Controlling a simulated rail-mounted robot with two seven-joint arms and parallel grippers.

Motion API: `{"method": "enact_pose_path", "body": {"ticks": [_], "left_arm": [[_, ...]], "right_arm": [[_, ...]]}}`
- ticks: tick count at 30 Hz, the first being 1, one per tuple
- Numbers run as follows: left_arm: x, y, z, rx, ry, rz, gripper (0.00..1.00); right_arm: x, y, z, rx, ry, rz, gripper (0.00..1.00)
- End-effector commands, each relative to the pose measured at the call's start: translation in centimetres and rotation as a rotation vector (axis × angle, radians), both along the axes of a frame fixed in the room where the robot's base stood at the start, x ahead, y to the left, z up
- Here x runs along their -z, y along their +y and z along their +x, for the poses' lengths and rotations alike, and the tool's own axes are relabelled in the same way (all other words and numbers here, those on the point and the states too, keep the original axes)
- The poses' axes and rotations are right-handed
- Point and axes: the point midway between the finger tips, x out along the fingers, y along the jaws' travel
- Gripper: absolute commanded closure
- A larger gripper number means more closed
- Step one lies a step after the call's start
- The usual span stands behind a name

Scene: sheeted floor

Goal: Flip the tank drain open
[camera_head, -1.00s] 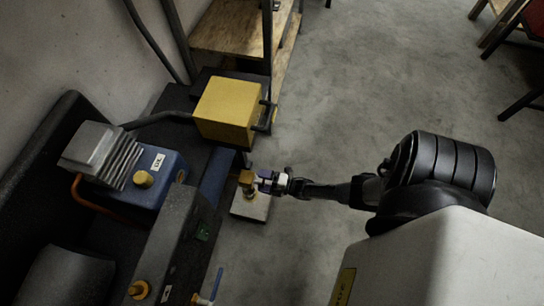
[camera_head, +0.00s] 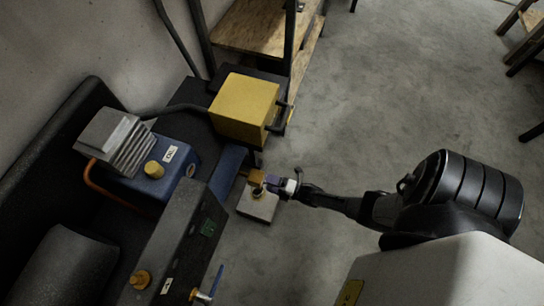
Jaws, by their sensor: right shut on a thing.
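The tank drain (camera_head: 257,179) is a small brass fitting at the end of the dark blue tank (camera_head: 229,168), just left of my right gripper. A small purple-blue piece, seemingly its handle, is between the fingers of my right gripper (camera_head: 271,182). That gripper is shut on it, reaching in from the right. The fingers partly hide the piece, so its exact angle is hard to tell. A pale square block (camera_head: 258,208) is on the floor below the drain. My left gripper is not in view.
A yellow box (camera_head: 244,105) stands behind the drain. A blue compressor unit (camera_head: 150,180) with a finned grey head is at left. A blue-levered valve (camera_head: 213,285) is at the lower front. Bare concrete floor lies to the right.

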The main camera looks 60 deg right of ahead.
Motion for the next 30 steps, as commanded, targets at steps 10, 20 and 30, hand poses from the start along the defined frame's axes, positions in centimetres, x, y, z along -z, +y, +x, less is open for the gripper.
{"method": "enact_pose_path", "body": {"ticks": [10,20,30], "left_arm": [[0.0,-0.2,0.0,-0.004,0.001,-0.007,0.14],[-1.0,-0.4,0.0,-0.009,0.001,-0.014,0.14],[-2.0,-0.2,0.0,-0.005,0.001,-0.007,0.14]], "right_arm": [[0.0,0.0,0.0,-0.002,0.001,-0.002,0.0],[-0.1,-0.6,-3.1,-0.002,0.005,-0.002,0.0],[0.0,-2.1,-9.5,-0.001,0.003,-0.003,0.0]]}}
